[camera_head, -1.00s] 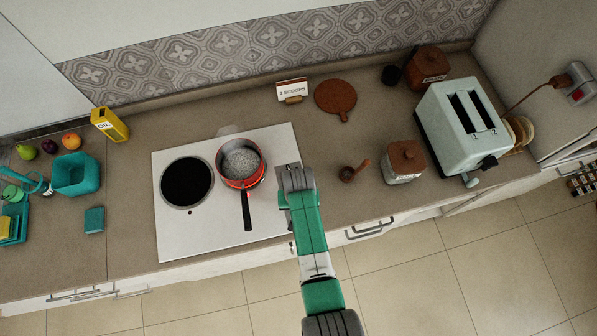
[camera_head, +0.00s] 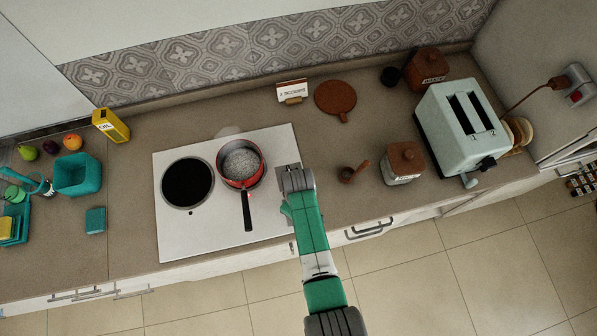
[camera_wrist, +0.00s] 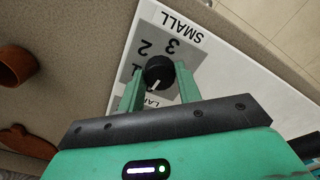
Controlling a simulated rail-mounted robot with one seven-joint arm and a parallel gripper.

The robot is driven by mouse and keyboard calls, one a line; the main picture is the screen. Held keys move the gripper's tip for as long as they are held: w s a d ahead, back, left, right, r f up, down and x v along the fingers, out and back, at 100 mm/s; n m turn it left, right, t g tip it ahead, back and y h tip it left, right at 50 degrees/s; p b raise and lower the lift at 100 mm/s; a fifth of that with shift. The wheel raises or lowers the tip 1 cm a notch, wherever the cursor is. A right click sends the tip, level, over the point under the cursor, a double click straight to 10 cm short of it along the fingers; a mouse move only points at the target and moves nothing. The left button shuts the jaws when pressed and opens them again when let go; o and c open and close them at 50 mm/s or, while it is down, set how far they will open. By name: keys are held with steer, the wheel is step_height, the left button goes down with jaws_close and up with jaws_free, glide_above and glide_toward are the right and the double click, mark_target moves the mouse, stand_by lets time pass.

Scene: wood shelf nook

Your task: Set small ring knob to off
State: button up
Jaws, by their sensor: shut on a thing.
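The small ring knob (camera_wrist: 158,73) is black and round with a white pointer line. It sits on a grey printed panel (camera_wrist: 160,35) with the word SMALL and the numbers 1, 2 and 3; part of the print is hidden. My gripper (camera_wrist: 159,88) is shut on the knob, one green finger on each side. The pointer line slants toward the lower left in the wrist view, near the 1 side. In the head view my gripper (camera_head: 296,180) covers the knob at the right edge of the white cooktop (camera_head: 225,245).
A red pot (camera_head: 240,184) with bubbling contents stands on the right ring, its black handle (camera_head: 247,212) toward the front, left of my gripper. The left ring (camera_head: 187,184) is bare. A brown scoop (camera_head: 350,174), a jar (camera_head: 403,162) and a toaster (camera_head: 462,128) stand to the right.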

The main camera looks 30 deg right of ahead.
steer(key=shift+n, duration=0.5)
stand_by(0.3)
steer(key=o, duration=1)
steer(key=shift+r, duration=0.15)
step_height(320, 180, up, 8)
steer(key=shift+f+p, duration=0.2)
steer(key=shift+p, duration=0.3)
